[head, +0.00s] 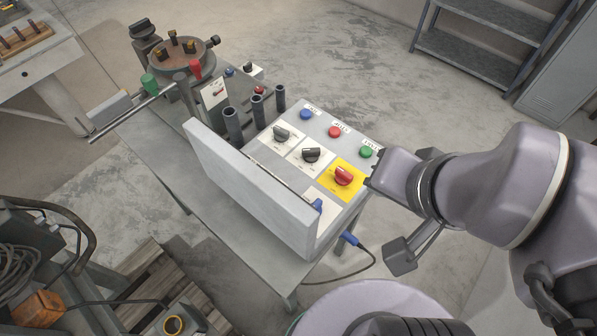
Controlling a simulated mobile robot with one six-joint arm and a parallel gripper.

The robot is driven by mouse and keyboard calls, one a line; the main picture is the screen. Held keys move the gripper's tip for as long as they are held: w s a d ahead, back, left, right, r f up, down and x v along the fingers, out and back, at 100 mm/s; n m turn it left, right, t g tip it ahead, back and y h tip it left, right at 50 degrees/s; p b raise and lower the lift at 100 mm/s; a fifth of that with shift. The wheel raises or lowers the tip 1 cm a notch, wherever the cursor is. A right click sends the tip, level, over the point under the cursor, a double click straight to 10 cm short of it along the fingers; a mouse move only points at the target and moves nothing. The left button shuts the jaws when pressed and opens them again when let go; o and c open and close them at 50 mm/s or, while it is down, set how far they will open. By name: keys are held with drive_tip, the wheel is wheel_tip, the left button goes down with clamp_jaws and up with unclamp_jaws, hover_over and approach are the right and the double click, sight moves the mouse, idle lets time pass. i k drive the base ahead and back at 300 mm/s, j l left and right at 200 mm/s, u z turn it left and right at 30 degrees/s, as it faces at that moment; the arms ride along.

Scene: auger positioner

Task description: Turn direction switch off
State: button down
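The control panel (268,158) sits on the grey table. It has two black rotary knobs on white plates, one at the upper left (281,133) and one at the centre (311,154). A red rotary knob (344,175) sits on a yellow plate to their right. The labels are too small to read, so I cannot tell which knob is the direction switch. My gripper (374,182) reaches in from the right, close to the right edge of the yellow plate. Its fingers are mostly hidden by its own body, and I cannot tell if they are open.
Blue, red and green buttons (334,132) line the panel's far side. A tall grey plate (248,188) stands along its near left side. Several dark tubes (257,108) and a round clamping fixture (176,55) stand farther left. A blue plug and cable (350,238) hang at the near right.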

sight(311, 155)
drive_tip(key=l+u, duration=0.15)
drive_tip(key=i+l+u, duration=0.2)
drive_tip(key=l+u, duration=0.25)
drive_tip(key=i+l+u, duration=0.2)
drive_tip(key=l+u, duration=0.2)
drive_tip(key=i+l+u, duration=0.1)
drive_tip(key=l+u, duration=1.2)
drive_tip(key=k+l+u, duration=0.15)
drive_tip(key=l+u, duration=0.3)
drive_tip(key=k+l+u, duration=0.2)
drive_tip(key=l+u, duration=0.55)
drive_tip(key=l, duration=0.15)
drive_tip(key=k+l+u, duration=0.1)
drive_tip(key=l+u, duration=0.2)
drive_tip(key=l, duration=0.1)
